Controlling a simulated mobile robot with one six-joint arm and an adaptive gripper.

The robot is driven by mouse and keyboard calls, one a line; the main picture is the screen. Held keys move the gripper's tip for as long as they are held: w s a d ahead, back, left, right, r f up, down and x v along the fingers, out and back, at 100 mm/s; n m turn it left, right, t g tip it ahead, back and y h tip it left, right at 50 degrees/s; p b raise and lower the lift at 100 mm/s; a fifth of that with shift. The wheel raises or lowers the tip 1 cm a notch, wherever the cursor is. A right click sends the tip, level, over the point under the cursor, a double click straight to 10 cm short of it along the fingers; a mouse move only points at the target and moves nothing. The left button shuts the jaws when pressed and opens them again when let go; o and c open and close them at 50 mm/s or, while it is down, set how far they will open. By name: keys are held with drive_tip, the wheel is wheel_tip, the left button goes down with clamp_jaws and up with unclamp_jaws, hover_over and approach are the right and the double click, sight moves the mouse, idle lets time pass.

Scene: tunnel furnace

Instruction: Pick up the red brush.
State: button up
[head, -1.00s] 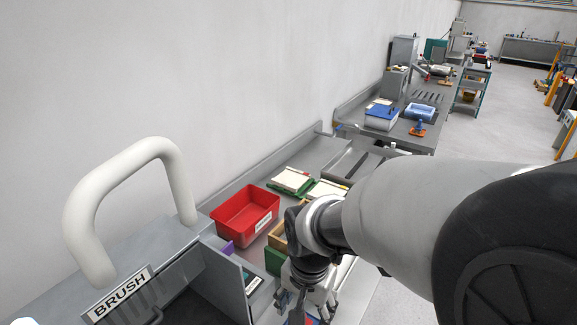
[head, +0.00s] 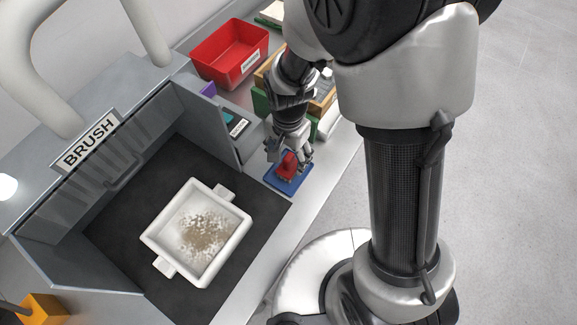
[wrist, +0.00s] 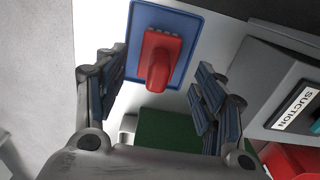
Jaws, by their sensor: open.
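The red brush (head: 289,163) lies on a small blue tray (head: 293,184) on the bench, just right of the brush station. In the wrist view the red brush (wrist: 160,62) sits on the blue tray (wrist: 190,25), ahead of my gripper and between the lines of its fingers. My gripper (head: 288,150) is just over the brush in the head view and hides part of it. In the wrist view my gripper (wrist: 158,95) is open, with fingers apart on both sides and nothing between the pads.
A white square dish (head: 150,238) with brown grains stands on the dark floor of the station labelled BRUSH (head: 90,145). Its grey side wall (head: 208,125) stands left of the gripper. A red bin (head: 210,60) and a green box (head: 262,103) are behind.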

sight(289, 165)
wheel_tip(289, 165, down, 6)
drive_tip(key=shift+d+r+b, duration=0.1)
drive_tip(key=shift+d+b, duration=0.05)
drive_tip(key=shift+b, duration=1.05)
drive_tip(key=shift+r, duration=0.1)
drive_tip(key=c, duration=1.2)
